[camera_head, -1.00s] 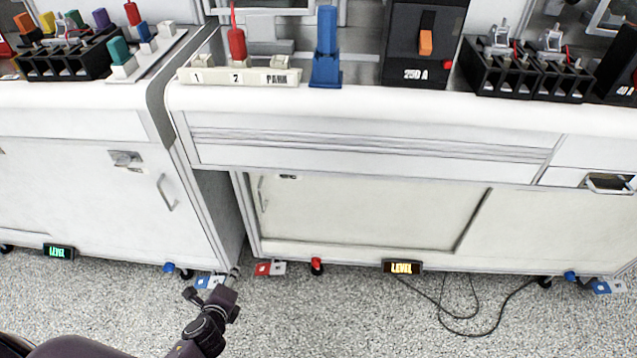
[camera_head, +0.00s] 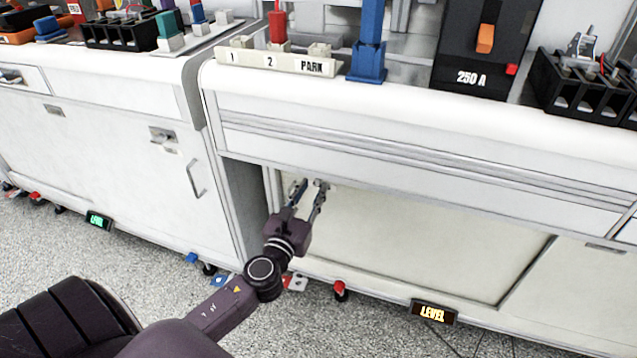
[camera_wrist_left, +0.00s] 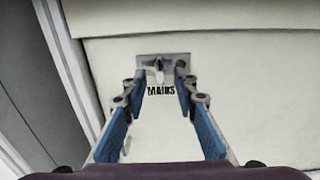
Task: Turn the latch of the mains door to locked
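The mains door (camera_head: 400,245) is a pale panel under the right-hand bench. In the left wrist view the door (camera_wrist_left: 240,60) carries a grey latch plate (camera_wrist_left: 177,64) with a small pale lever (camera_wrist_left: 158,70) at its middle and the label "MAINS" just below. The lever looks roughly upright; its exact setting is too small to tell. My left gripper (camera_head: 311,188) is at the door's upper left, and it also shows in the left wrist view (camera_wrist_left: 160,90). Its blue-padded fingers are spread, with the latch between and beyond their tips. Nothing is between the pads. My right gripper is not in view.
The bench front (camera_head: 420,160) overhangs just above my left gripper. A neighbouring cabinet (camera_head: 110,170) with its own latch and bar handle stands to the left. A "LEVEL" display (camera_head: 433,312) and a red foot (camera_head: 340,290) sit low along the right cabinet.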

